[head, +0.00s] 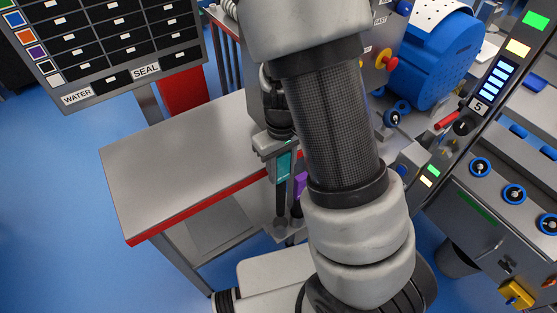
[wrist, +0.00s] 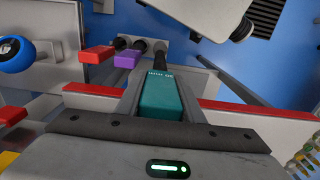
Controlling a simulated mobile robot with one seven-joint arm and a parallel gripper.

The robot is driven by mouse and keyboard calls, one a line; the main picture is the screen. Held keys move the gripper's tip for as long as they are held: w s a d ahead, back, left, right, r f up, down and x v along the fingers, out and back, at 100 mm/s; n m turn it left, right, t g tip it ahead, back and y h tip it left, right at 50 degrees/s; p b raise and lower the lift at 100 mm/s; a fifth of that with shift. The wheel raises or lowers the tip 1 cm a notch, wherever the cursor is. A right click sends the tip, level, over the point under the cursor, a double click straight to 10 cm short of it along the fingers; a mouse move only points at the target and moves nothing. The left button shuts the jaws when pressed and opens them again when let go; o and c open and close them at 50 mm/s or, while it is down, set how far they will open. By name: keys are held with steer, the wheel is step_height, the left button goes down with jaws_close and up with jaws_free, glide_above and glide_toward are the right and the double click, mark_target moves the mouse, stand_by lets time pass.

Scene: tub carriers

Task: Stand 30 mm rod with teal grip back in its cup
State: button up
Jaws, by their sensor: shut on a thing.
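My gripper (head: 279,150) is shut on the teal grip (head: 284,166) of a dark rod, at the right end of the grey bench. The rod points downward in the head view. Its lower end is close to a small round cup (head: 280,228); I cannot tell whether it is inside or above it. In the wrist view the teal grip (wrist: 162,95) lies between my gripper's fingers (wrist: 163,105), with small lettering on it. A purple-grip rod (head: 300,184) stands right beside it, also in the wrist view (wrist: 127,58). A red grip (wrist: 97,54) is left of the purple one.
The grey bench (head: 190,150) with a red front edge is bare. A black slotted board (head: 110,40) stands behind it. A blue drum machine (head: 430,60) and a control panel (head: 490,95) are at right. Blue floor is open at left.

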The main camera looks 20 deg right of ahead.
mark_target(281, 196)
steer(key=shift+s, duration=0.15)
steer(key=shift+r, duration=0.25)
step_height(281, 196, down, 14)
steer(key=b, duration=1.2)
stand_by(0.4)
steer(key=o, duration=1.2)
steer(key=shift+o, duration=0.2)
steer(key=shift+r, duration=0.1)
